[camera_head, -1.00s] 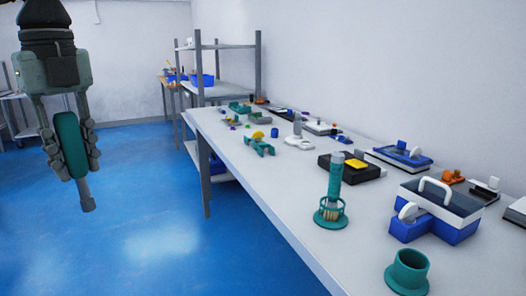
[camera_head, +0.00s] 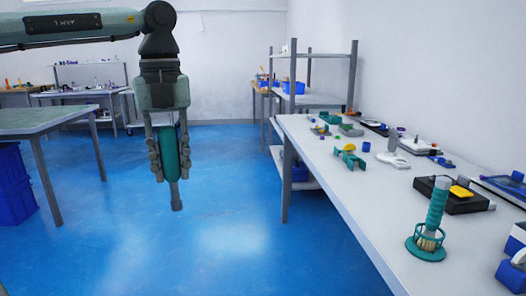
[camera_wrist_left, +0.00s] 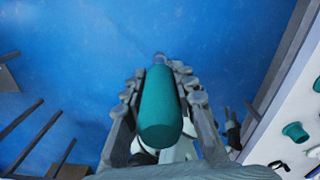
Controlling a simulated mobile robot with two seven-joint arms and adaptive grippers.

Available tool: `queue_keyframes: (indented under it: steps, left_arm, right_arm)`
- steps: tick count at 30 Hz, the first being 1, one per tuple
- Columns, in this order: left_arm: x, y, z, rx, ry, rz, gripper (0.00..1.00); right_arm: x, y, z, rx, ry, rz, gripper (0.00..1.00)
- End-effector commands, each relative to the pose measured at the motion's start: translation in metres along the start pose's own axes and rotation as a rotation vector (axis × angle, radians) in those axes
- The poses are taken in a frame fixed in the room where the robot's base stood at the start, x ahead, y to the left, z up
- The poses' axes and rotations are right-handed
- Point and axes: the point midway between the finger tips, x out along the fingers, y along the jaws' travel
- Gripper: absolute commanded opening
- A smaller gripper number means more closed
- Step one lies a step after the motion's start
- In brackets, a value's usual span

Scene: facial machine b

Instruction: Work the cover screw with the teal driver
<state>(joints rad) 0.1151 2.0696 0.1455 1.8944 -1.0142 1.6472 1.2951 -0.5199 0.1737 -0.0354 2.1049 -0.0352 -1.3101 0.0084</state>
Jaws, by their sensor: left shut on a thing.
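My left gripper (camera_head: 168,165) is shut on the teal driver (camera_head: 170,150). The driver hangs tip down in the fingers, with its grey shaft below them, over the blue floor and left of the long white table. In the left wrist view the teal handle (camera_wrist_left: 160,108) fills the space between the two fingers. The cover screw cannot be made out in these frames. My right gripper is not clearly seen.
The white table (camera_head: 345,205) runs along the right. It holds a teal brush in a round stand (camera_head: 428,245), a black box (camera_head: 455,200), a teal bracket (camera_head: 349,157) and several small parts. A green-topped table (camera_head: 50,118) stands at left. Floor between is clear.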

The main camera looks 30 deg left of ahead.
Motion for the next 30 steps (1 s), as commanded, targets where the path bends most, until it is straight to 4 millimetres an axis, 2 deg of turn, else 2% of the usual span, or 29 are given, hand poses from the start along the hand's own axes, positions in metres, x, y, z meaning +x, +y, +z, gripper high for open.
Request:
queue_keyframes:
  steps: [4, 12, 20, 30]
  left_arm:
    - [0.035, 0.014, 0.012, 0.287, 0.004, -0.006, 0.00]
    - [0.083, 0.016, 0.018, 0.699, 0.003, -0.007, 0.00]
    - [0.105, 0.011, 0.017, 0.904, 0.002, -0.006, 0.00]
    - [0.112, 0.009, 0.016, 0.985, -0.003, -0.007, 0.00]
  right_arm:
    - [0.000, 0.000, 0.000, 0.000, 0.000, 0.000, 0.44]
    - [0.000, 0.001, 0.000, -0.002, 0.000, 0.002, 0.44]
    - [0.000, 0.004, 0.000, -0.009, 0.000, 0.009, 0.44]
    - [0.000, 0.005, 0.000, -0.010, 0.000, 0.010, 0.44]
